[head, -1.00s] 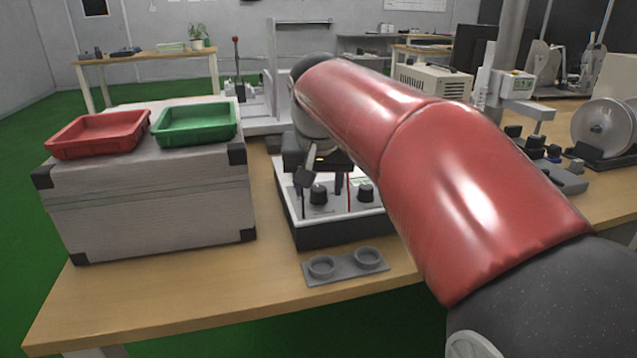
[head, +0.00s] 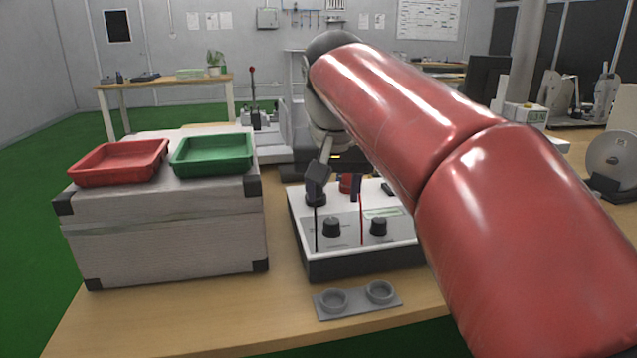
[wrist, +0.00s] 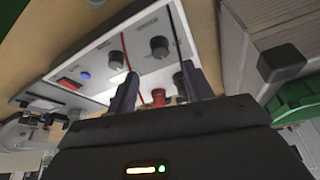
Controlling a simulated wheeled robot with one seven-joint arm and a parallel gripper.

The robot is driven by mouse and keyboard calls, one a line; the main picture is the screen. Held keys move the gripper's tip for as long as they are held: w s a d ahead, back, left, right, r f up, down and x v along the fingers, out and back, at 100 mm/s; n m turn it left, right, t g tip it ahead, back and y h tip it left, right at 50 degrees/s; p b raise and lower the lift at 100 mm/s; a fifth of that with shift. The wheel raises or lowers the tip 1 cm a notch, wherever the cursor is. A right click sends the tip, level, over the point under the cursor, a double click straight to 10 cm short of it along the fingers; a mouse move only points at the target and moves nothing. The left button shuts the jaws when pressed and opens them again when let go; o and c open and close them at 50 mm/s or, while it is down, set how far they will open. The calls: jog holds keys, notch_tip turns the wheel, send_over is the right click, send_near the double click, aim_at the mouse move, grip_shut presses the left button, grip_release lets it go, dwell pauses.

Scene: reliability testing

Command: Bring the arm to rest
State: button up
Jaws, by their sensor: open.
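My arm, with red covers, reaches forward from the right in the head view. My gripper (head: 334,190) is at its far end, above the back part of a white-topped control box (head: 345,240). In the wrist view, my gripper (wrist: 158,80) has its two dark fingers apart with nothing held between them. The box's black knobs (wrist: 159,46), a red knob (wrist: 158,97) and thin red and black leads lie beyond the fingers. Whether the fingers touch the box or its leads I cannot tell.
A grey case (head: 165,235) stands left of the box, with a red tray (head: 120,178) and a green tray (head: 212,170) on top. A grey two-ring holder (head: 358,301) lies in front of the box. Bare table (head: 215,315) shows at the front left.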

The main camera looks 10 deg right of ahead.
jog(key=shift+n+t, duration=0.3)
jog(key=shift+n, duration=0.5)
jog(key=s+f, duration=0.2)
jog(key=s, duration=0.1)
jog(key=s+f, duration=0.5)
jog(key=s, duration=0.1)
jog(key=shift+s+d+f, duration=0.25)
jog(key=shift+f, duration=0.15)
jog(key=s+f+n+y, duration=0.1)
jog(key=s+f, duration=0.8)
jog(key=f, duration=0.3)
jog(key=shift+d+t, duration=0.25)
jog(key=shift+t, duration=0.05)
